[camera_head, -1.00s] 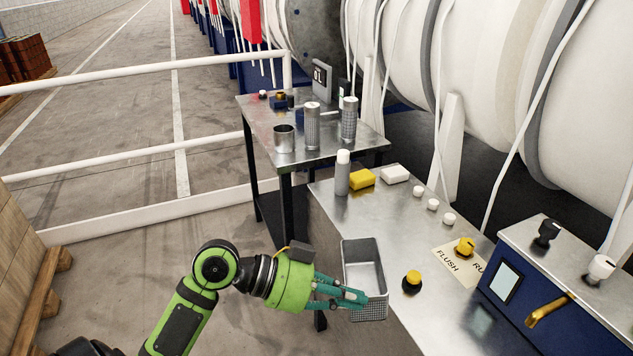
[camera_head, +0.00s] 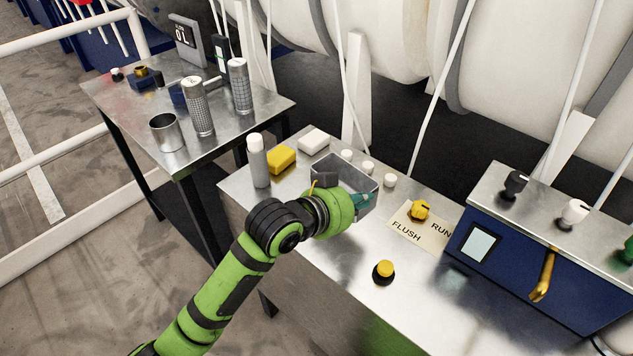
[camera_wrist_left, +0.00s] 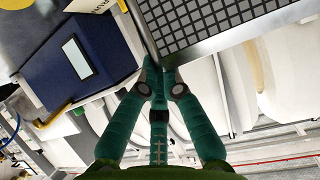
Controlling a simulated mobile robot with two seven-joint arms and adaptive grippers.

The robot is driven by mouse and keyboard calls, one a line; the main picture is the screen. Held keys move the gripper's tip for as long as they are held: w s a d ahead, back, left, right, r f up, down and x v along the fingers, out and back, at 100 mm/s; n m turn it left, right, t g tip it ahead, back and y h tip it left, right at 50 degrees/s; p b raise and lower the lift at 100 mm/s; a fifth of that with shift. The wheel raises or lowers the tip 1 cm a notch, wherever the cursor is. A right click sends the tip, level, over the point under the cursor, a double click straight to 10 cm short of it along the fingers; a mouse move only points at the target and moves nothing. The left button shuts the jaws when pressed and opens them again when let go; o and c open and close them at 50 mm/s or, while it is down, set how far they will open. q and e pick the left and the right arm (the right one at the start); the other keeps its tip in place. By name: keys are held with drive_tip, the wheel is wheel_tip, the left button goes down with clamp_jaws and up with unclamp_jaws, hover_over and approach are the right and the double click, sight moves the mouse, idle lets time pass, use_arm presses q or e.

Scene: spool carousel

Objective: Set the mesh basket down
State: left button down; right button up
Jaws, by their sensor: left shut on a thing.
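The mesh basket (camera_head: 345,172) is a grey open-topped box over the bench top, beside the small white knobs and the FLUSH/RUN plate. In the left wrist view its perforated side (camera_wrist_left: 205,22) fills the top. My left gripper (camera_head: 358,199) is shut on the basket's near right side, its teal fingers mostly hidden behind the green wrist. The fingers (camera_wrist_left: 158,82) show closed on the basket's edge in the left wrist view. I cannot tell whether the basket's bottom touches the bench. My right gripper is not in view.
The metal bench (camera_head: 330,255) holds a white-capped bottle (camera_head: 258,162), a yellow block (camera_head: 281,160), a white block (camera_head: 314,139), a yellow button (camera_head: 384,271) and a blue control box (camera_head: 500,255). A side table (camera_head: 215,140) with cylinders stands left. Bench front is clear.

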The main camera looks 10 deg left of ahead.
use_arm(q)
drive_tip(key=w+d+r+y, duration=0.1)
drive_tip(key=w+d+r, duration=0.15)
drive_tip(key=d, duration=0.75)
drive_tip(key=shift+n, duration=0.4)
drive_tip(key=a+f+p, duration=0.1)
drive_tip(key=a+f, duration=0.1)
drive_tip(key=a, duration=0.2)
drive_tip(key=a+f+p, duration=0.1)
drive_tip(key=a+f, duration=0.1)
drive_tip(key=a, duration=0.1)
drive_tip(key=s+a+f+p, duration=0.1)
drive_tip(key=a+f, duration=0.1)
drive_tip(key=a, duration=0.2)
drive_tip(key=shift+a, duration=0.35)
drive_tip(key=shift+a+f, duration=0.15)
drive_tip(key=shift+f, duration=0.05)
wheel_tip(320, 180, down, 3)
drive_tip(key=shift+f+p, duration=0.15)
drive_tip(key=shift+p, duration=0.45)
drive_tip(key=shift+f+t, duration=0.3)
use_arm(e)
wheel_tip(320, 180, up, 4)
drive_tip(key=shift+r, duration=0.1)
use_arm(q)
drive_tip(key=shift+f, duration=0.15)
drive_tip(key=c, duration=1.4)
unclamp_jaws()
drive_tip(key=shift+s, duration=0.1)
